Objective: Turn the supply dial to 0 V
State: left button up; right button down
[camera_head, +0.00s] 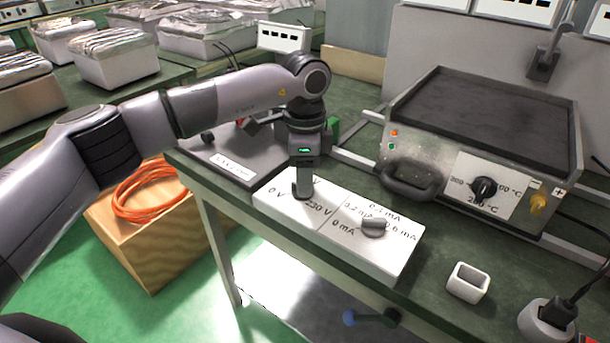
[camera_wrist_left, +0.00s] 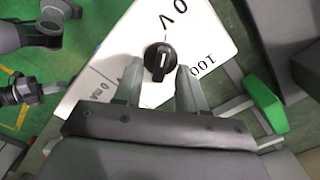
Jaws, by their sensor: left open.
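The supply dial is a black round knob (camera_wrist_left: 159,60) with a short white mark, on a white panel (camera_wrist_left: 110,70). "0 V" is printed beyond it and "100" to its right in the left wrist view. My left gripper (camera_wrist_left: 161,78) is open, its two fingers either side of the knob's near edge, with gaps visible. Contact cannot be told. In the head view the left gripper (camera_head: 303,190) points down over the voltage half of the white panel (camera_head: 275,210) and mostly hides the knob. "0 V" and "230 V" show beside it.
A grey current dial (camera_head: 374,227) marked in mA sits to the right on the same panel. A hotplate (camera_head: 485,130) with a temperature knob (camera_head: 484,188) stands behind right. A small white square cup (camera_head: 467,283) and a plug (camera_head: 548,318) are at the right front.

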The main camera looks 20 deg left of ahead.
pick_arm(q)
notch_tip(320, 180, up, 7)
jog(key=shift+f, duration=0.1)
dwell(0.5)
